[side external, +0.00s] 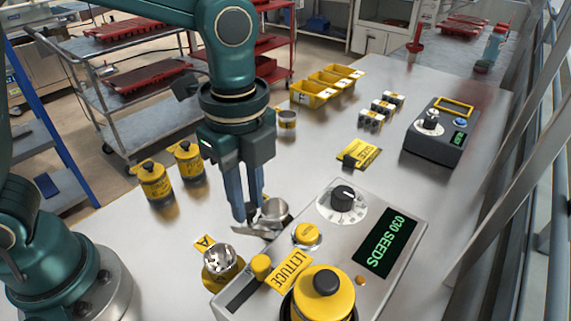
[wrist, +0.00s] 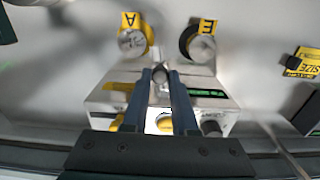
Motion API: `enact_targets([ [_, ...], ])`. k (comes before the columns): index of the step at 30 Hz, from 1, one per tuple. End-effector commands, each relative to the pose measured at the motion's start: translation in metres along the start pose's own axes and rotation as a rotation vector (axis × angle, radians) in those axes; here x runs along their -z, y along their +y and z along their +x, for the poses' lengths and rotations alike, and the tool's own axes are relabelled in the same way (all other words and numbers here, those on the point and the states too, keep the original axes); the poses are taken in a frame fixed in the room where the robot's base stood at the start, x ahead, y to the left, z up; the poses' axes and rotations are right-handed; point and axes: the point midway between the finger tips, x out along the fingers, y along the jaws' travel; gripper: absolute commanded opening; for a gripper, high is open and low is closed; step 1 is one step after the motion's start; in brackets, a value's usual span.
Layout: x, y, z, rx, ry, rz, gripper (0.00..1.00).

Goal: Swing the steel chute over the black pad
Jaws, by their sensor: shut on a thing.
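My gripper (side external: 247,216) is shut on part of the steel chute (side external: 258,230), low beside the seeder's front. In the wrist view my fingertips (wrist: 161,80) close around a small round grey end of the chute (wrist: 160,73). It lies between pads A and E, over neither. The black pad (wrist: 186,40) shows as a dark rim at E, mostly covered by a steel cup (wrist: 203,50). Pad A (side external: 207,281) is yellow, with a steel cup (side external: 219,259) on it. My fingers partly hide the chute and the E area in the side view.
The seeder (side external: 335,225) has a dial, a yellow button, a yellow hopper and a display reading 030 SEEDS. Two yellow canisters (side external: 154,182) stand at left. Yellow bins (side external: 325,83), a yellow card (side external: 358,154) and a dark control box (side external: 440,134) stand farther back.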

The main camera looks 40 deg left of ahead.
Motion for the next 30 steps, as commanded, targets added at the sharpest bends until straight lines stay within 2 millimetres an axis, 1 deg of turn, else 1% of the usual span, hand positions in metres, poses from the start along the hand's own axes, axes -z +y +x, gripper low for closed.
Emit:
enact_targets([
  [9,-0.001,-0.016,-0.002,0.006,0.005,0.298,0.00],
  [21,0.004,-0.033,-0.002,0.009,0.004,0.671,0.00],
  [30,0.009,-0.042,-0.002,0.009,0.004,0.881,0.00],
])
